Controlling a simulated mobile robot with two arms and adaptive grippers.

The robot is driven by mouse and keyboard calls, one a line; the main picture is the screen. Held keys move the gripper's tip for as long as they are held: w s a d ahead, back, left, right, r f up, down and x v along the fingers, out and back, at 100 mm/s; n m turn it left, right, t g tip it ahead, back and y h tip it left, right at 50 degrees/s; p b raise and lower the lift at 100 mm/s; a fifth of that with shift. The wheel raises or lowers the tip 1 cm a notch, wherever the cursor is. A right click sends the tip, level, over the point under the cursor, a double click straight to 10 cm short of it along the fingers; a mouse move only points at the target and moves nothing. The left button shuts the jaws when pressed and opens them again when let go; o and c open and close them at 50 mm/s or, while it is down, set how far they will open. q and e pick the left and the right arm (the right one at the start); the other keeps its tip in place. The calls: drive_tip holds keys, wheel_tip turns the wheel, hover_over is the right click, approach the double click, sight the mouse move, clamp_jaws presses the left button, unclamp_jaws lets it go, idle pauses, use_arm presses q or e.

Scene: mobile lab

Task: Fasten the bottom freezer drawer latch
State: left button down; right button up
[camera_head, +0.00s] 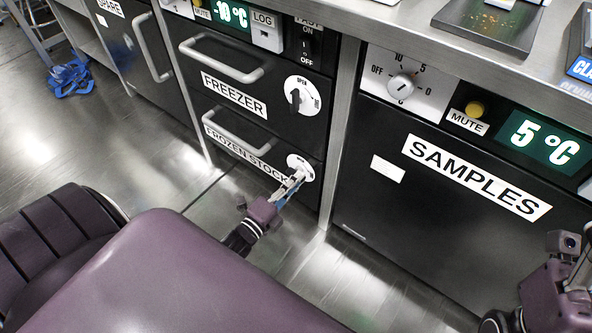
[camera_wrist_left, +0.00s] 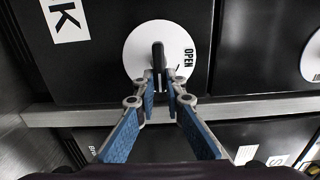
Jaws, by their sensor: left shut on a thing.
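The bottom freezer drawer, labelled FROZEN STOCK (camera_head: 224,143), looks shut in the head view. Its latch is a round white dial (camera_head: 303,160) at the drawer's right end, with a black handle (camera_wrist_left: 158,52). In the left wrist view the handle stands upright in the picture, and the word OPEN (camera_wrist_left: 187,64) is at the dial's right edge, beside the handle. My left gripper (camera_head: 296,179) is shut on the handle, one fingertip on each side of it. Its fingers hide part of the dial. My right gripper (camera_head: 574,278) is at the lower right, away from the drawer; its jaw state is unclear.
The upper FREEZER drawer (camera_head: 215,78) has its own dial (camera_head: 302,94) just above. The SAMPLES fridge (camera_head: 400,205) stands to the right, past a metal post (camera_head: 341,110). The floor (camera_head: 90,140) in front is clear.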

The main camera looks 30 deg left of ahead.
use_arm(q)
drive_tip(key=c, duration=2)
unclamp_jaws()
drive_tip(key=shift+s, duration=0.1)
drive_tip(key=s, duration=0.8)
drive_tip(key=s+a, duration=0.1)
drive_tip(key=s, duration=0.2)
drive_tip(key=shift+s, duration=0.4)
